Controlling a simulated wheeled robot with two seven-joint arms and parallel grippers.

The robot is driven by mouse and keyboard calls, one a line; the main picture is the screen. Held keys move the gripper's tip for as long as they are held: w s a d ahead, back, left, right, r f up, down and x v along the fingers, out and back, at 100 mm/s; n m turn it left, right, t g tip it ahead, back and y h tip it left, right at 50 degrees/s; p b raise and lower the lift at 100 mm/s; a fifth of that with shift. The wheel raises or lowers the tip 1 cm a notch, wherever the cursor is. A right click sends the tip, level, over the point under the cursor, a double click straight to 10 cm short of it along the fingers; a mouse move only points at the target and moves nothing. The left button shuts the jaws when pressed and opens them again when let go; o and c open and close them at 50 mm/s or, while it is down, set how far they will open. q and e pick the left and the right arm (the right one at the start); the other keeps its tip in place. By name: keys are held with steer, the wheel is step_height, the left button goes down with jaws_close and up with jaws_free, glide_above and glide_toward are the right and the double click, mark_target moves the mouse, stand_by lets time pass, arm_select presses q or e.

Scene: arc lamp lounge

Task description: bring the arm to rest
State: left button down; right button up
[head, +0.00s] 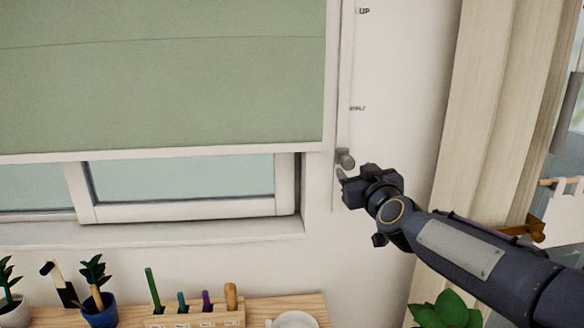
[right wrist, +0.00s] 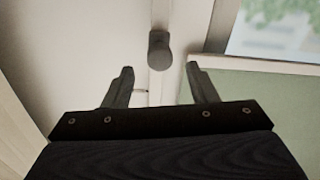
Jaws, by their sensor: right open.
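My right gripper (head: 345,184) is in front of the wall beside the window, at the end of my right arm, which comes in from the lower right. In the right wrist view its two fingers (right wrist: 160,85) stand apart with nothing between them. A grey knob (head: 345,159) on a vertical white track (head: 345,90) is just above the gripper. In the right wrist view the knob (right wrist: 160,50) shows beyond the fingertips, apart from them. The green blind (head: 160,80) covers the upper part of the window, with glass showing below its bottom bar. My left gripper is not in view.
A wooden shelf (head: 262,312) below the window carries a pen holder (head: 195,318), a white cup (head: 293,320) and small potted plants (head: 97,300). A pale curtain (head: 490,100) hangs at right. A leafy plant (head: 450,310) is below my arm.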

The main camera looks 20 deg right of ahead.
steer(key=s+a+f+g+y, duration=0.2)
steer(key=s+a+f+g, duration=0.2)
steer(key=s+f, duration=0.4)
steer(key=s+a+f+m+g+y, duration=0.1)
steer(key=s+a+f+g, duration=0.3)
steer(key=s, duration=0.8)
steer(key=s+a+f+g+y, duration=0.4)
steer(key=s+a+f, duration=0.3)
steer(key=s+f, duration=0.4)
step_height(320, 180, down, 2)
steer(key=shift+a, duration=0.25)
steer(key=shift+w, duration=0.1)
